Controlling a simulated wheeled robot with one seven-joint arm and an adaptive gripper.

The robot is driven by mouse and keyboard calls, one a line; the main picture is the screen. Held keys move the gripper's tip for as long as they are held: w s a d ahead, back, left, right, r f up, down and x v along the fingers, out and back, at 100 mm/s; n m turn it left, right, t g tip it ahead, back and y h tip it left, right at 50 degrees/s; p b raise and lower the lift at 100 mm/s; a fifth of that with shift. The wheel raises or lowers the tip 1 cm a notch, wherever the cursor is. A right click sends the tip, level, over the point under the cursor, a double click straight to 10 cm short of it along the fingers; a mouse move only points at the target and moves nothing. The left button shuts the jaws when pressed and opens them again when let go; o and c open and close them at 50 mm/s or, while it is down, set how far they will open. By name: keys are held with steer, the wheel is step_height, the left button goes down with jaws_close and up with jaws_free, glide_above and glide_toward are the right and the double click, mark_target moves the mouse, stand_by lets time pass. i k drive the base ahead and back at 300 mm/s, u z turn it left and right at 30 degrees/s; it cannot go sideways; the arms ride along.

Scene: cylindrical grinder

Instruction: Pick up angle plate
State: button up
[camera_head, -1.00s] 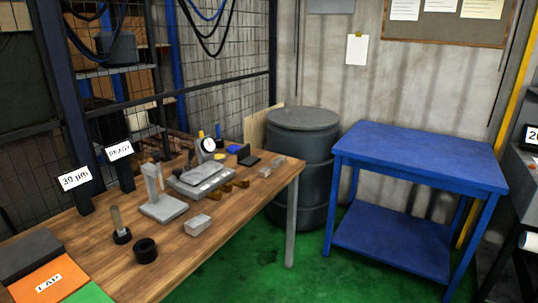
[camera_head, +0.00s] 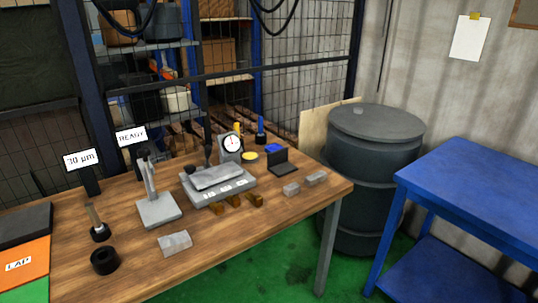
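A dark L-shaped piece (camera_head: 285,168), which looks like the angle plate, sits near the right end of the wooden bench (camera_head: 225,245). It has a flat base and an upright back face. A light grey stand (camera_head: 160,211) with a flat base and an upright stands farther left; it also has an angled form, so I cannot be fully sure which is the angle plate. My gripper is not in view.
Around the dark piece are a dial gauge (camera_head: 232,145), a yellow-topped tin (camera_head: 250,157) and small grey blocks (camera_head: 291,189). A grey plate fixture (camera_head: 218,190) lies left of it. A grey drum (camera_head: 375,150) and a blue table (camera_head: 480,190) stand to the right.

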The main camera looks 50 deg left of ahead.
mark_target(278, 164)
steer(key=u, duration=0.75)
steer(key=i, duration=0.85)
steer(key=u, duration=1)
